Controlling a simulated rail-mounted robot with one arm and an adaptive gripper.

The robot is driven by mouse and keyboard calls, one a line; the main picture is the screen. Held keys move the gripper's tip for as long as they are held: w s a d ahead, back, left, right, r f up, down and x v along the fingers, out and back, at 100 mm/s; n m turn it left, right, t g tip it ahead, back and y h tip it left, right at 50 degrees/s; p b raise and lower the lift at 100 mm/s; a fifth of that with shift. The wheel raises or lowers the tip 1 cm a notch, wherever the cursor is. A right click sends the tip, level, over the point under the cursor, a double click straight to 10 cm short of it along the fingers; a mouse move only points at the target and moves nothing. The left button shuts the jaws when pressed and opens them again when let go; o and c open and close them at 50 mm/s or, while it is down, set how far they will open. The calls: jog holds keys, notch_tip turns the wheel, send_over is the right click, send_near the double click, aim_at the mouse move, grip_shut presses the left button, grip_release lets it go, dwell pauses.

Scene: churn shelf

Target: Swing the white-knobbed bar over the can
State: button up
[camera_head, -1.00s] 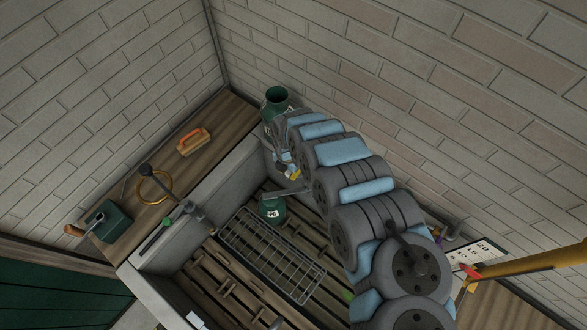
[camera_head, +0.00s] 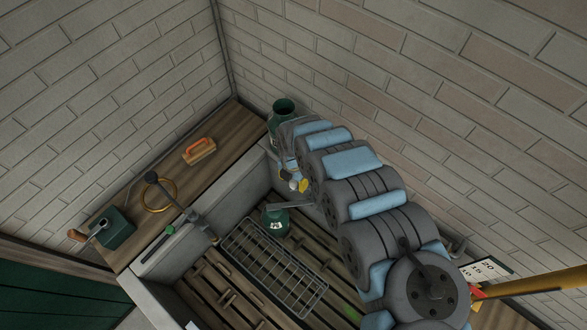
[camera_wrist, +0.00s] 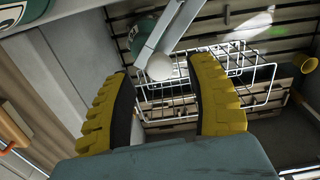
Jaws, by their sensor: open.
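The white knob (camera_wrist: 160,66) sits at the end of a flat grey bar (camera_wrist: 178,28), which runs up and out of the wrist view. My gripper (camera_wrist: 163,62) is open, with the knob between its yellow fingers near their tips; I cannot tell whether they touch it. The green can (camera_head: 276,224) stands upright on the slats of the trough. In the head view a grey bar (camera_head: 288,206) reaches from the right to beside the can's top. Part of the can (camera_wrist: 143,28) shows behind the bar in the wrist view. My arm hides much of the gripper in the head view.
A wire rack (camera_head: 275,265) lies on the trough slats beside the can. Another green can (camera_head: 283,108) stands in the back corner. A wooden ledge on the left holds an orange-handled brush (camera_head: 199,150), a brass ring (camera_head: 160,196) and a green cranked box (camera_head: 116,228).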

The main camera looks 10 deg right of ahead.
notch_tip(320, 180, up, 6)
jog(key=shift+d, duration=0.1)
jog(key=shift+s+r, duration=0.1)
jog(key=shift+r, duration=1.7)
